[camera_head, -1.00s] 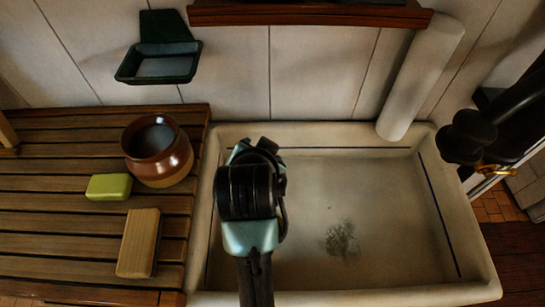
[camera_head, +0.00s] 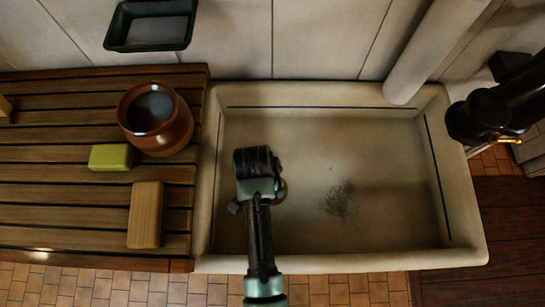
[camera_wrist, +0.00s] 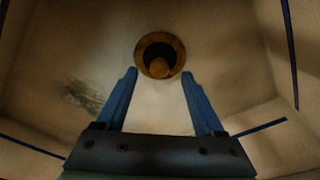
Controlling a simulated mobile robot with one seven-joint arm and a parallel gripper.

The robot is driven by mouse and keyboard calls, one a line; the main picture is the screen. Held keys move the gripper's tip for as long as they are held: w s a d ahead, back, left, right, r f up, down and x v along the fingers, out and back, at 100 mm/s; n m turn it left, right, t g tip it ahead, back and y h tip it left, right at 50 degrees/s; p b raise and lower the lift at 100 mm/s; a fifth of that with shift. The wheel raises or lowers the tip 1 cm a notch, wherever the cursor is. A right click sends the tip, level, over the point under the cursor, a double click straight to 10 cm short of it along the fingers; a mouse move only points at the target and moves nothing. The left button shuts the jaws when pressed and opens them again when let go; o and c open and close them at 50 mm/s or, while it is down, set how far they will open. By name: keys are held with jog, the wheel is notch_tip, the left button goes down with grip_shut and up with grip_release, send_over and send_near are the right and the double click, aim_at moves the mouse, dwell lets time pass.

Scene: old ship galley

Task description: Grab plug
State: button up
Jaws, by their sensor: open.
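In the wrist view, a round brass-coloured drain ring (camera_wrist: 143,60) with a dark middle lies on the sink floor. A small brown rounded piece (camera_wrist: 161,68), which looks like the plug, sits inside it; its exact shape is unclear. My gripper (camera_wrist: 159,75) is open and empty, its two blue fingers apart, with the ring showing between and just beyond the tips. How high the tips are above it I cannot tell. In the head view, my wrist hides the fingers and most of the ring; a brass edge (camera_head: 282,189) shows to its right.
The pale sink (camera_head: 465,235) has raised walls around my gripper. A brown pot (camera_head: 172,135), a green soap bar (camera_head: 110,157) and a wooden block (camera_head: 146,215) stand on the slatted board (camera_head: 60,215) at left. A dark tap (camera_head: 480,118) is at right.

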jog(key=shift+w+d+f+p, duration=0.15)
jog(key=shift+d+f, duration=0.05)
jog(key=shift+f, duration=1.05)
jog(key=shift+w+d+f+p, duration=0.15)
jog(key=shift+f, duration=1.05)
grip_shut()
